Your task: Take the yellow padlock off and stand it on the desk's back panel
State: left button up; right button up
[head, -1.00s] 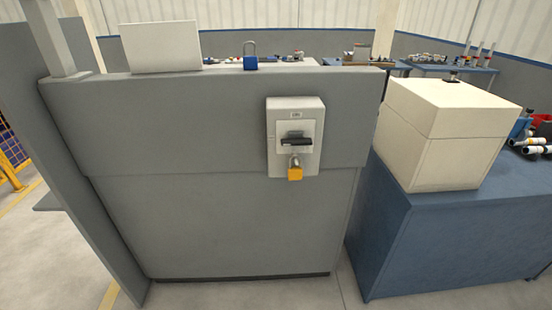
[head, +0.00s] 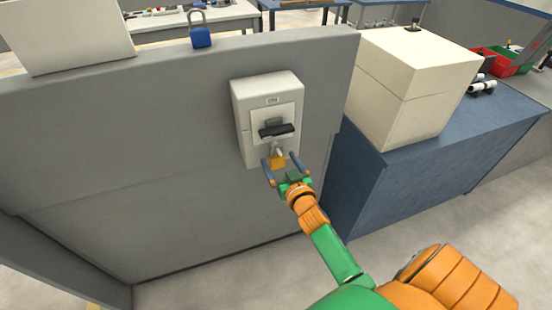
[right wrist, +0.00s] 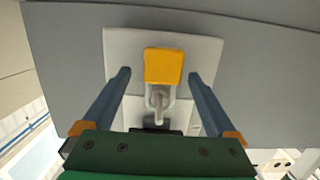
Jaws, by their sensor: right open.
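The yellow padlock (head: 277,162) hangs below the black handle (head: 277,130) of the white switch box (head: 252,122) on the grey desk's back panel (head: 180,130). In the right wrist view the padlock (right wrist: 163,66) shows its yellow body and its pale shackle (right wrist: 158,100). My right gripper (head: 281,164) is open, its fingers on either side of the padlock. In the right wrist view a gap shows between each finger of the gripper (right wrist: 163,78) and the padlock. My left gripper is not in view.
A blue padlock (head: 200,37) stands on the panel's top edge, beside a white board (head: 68,35). The top edge is clear right of the blue padlock. A cream box (head: 415,85) sits on a blue bench (head: 400,170) to the right.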

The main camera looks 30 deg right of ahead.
jog(key=shift+w+a+f, duration=0.1)
jog(key=shift+w+f, duration=0.05)
jog(key=shift+w, duration=0.3)
jog(key=shift+s, duration=0.3)
jog(key=c, duration=0.9)
jog(key=shift+w, duration=0.15)
grip_shut()
jog(key=shift+r, duration=0.65)
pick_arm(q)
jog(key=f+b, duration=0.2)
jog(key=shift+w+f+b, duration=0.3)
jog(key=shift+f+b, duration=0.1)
pick_arm(e)
jog(key=f+v, duration=0.2)
jog(key=v, duration=1.5)
jog(key=shift+s+a, duration=0.2)
jog(key=shift+s, duration=0.35)
